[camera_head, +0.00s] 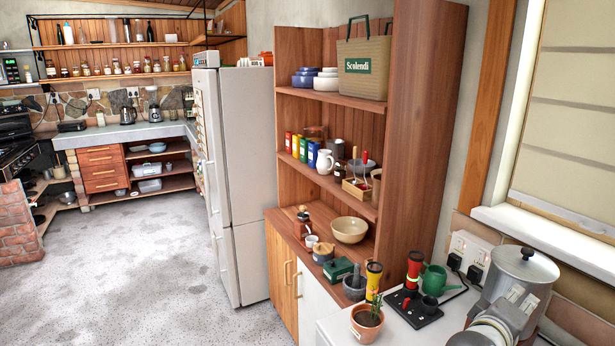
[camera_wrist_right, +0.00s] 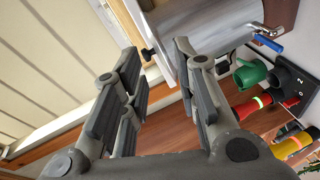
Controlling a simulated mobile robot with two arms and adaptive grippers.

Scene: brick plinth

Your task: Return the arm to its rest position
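My right gripper (camera_head: 514,306) shows at the lower right of the head view, in front of a silver lidded urn (camera_head: 522,278). In the right wrist view the two fingers of the right gripper (camera_wrist_right: 157,52) are spread apart, with nothing held between them. The urn's grey metal body (camera_wrist_right: 205,22) and its black lid knob (camera_wrist_right: 148,54) lie beyond the fingertips, with a visible gap at the knob. Whether a finger touches the urn, I cannot tell. My left gripper is in neither view.
The white counter (camera_head: 402,335) holds a potted plant (camera_head: 367,322), red and yellow torches, a green watering can (camera_head: 435,279) and a black switch board. Sockets and a window sill (camera_head: 545,236) border the urn. A wooden shelf unit (camera_head: 425,130) stands behind. Open floor (camera_head: 140,270) lies left.

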